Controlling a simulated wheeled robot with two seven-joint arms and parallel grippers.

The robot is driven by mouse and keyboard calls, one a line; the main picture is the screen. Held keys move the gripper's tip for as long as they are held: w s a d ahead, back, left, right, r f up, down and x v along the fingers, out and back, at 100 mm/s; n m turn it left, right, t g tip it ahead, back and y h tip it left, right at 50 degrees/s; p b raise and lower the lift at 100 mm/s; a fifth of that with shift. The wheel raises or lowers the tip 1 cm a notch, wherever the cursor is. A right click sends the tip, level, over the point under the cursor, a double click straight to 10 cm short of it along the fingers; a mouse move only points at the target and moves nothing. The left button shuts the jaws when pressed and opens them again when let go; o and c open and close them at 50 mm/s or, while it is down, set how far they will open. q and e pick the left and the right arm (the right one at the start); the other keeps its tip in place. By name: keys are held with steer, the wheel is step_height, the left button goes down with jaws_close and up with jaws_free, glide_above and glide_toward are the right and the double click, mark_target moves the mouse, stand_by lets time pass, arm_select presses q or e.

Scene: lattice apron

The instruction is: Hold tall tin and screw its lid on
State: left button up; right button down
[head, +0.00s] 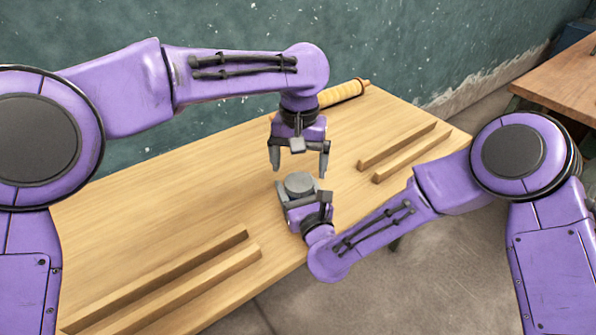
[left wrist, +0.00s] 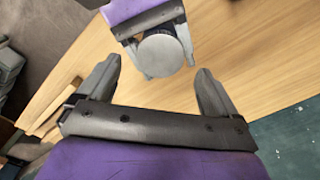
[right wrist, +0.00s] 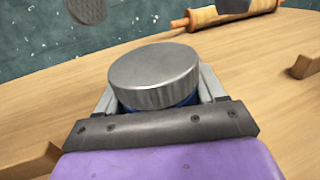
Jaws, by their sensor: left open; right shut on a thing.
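The tall tin shows as a narrow blue band (right wrist: 188,101) under its lid in the right wrist view; the rest is hidden by my right gripper. The grey ridged round lid (right wrist: 155,75) sits on top of the tin; how tightly it is seated I cannot tell. It also shows in the head view (head: 299,183) and left wrist view (left wrist: 160,56). My right gripper (head: 303,197) is shut around the tin, near the table's front edge. My left gripper (head: 299,171) is open and empty, pointing down above the lid, its fingers apart from it.
A rolling pin (head: 343,93) lies at the table's back edge. Two wooden rails (head: 400,149) lie at the right and two more (head: 175,280) at the front left. The wooden table (head: 170,205) is bare at the middle left. Another table (head: 560,85) stands at the far right.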

mark_target(299, 181)
arm_select(q)
steer(key=shift+c, duration=0.4)
step_height(299, 181, up, 4)
steer(key=n, duration=0.5)
steer(key=shift+f, duration=0.2)
steer(key=shift+f, duration=0.1)
step_height(299, 181, down, 8)
steer(key=shift+r, duration=0.1)
steer(key=shift+c, duration=0.3)
steer(key=c, duration=1)
steer(key=m, duration=0.3)
